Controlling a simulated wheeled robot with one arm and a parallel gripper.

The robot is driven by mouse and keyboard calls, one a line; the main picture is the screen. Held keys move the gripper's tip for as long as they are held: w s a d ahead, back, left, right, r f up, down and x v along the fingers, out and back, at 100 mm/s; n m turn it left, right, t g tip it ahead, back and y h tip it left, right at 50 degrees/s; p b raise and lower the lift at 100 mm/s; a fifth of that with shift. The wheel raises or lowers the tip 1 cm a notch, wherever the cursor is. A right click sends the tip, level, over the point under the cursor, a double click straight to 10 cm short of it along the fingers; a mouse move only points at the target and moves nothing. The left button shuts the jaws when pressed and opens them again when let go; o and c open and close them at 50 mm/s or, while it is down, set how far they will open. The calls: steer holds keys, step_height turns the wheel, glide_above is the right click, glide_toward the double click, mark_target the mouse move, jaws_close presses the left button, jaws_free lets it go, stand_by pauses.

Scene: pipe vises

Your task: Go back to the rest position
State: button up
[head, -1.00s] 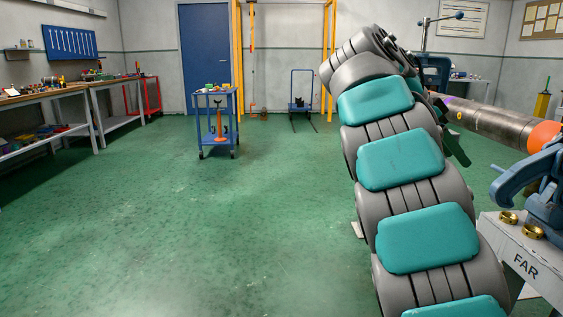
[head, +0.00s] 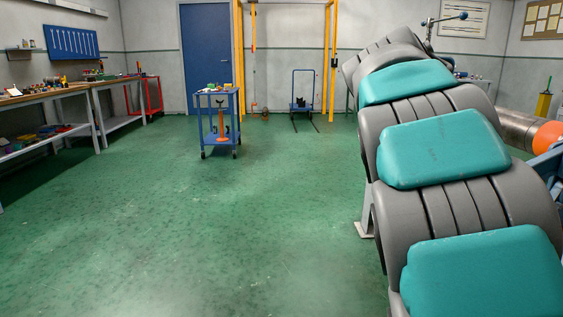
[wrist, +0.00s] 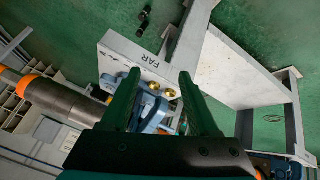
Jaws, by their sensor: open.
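My gripper (wrist: 158,84) shows in the wrist view with its two dark green fingers spread apart and nothing between them. Beyond the fingers is a blue vise (wrist: 152,107) on a grey stand marked FAR (wrist: 118,50), apart from the fingertips. A grey pipe (wrist: 62,98) with an orange band lies at the left. In the head view the pipe (head: 516,128) and its orange end (head: 548,136) show at the right. My arm hides the gripper and most of the stand there.
A blue trolley (head: 218,118) stands mid-floor in the head view. Workbenches (head: 45,97) line the left wall, and a yellow frame (head: 331,60) stands at the back. The green floor (head: 200,220) at the left and centre is clear. A small black object (wrist: 143,20) lies on the floor.

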steer(key=s+a+f+n+y, duration=0.2)
steer(key=s+a+f+n, duration=0.2)
steer(key=s+a+f, duration=0.2)
steer(key=s+a+f+n+g+y, duration=0.1)
steer(key=s+a+f+n+y, duration=0.2)
steer(key=s+a+f, duration=0.3)
steer(key=s+a+f+n+y, duration=0.2)
steer(key=s+a+f+n, duration=0.3)
steer(key=s+f, duration=0.9)
steer(key=shift+s+a+n+g, duration=0.3)
steer(key=shift+s+a, duration=0.2)
steer(key=shift+s, duration=0.65)
steer(key=shift+c, duration=0.9)
steer(key=shift+d, duration=0.1)
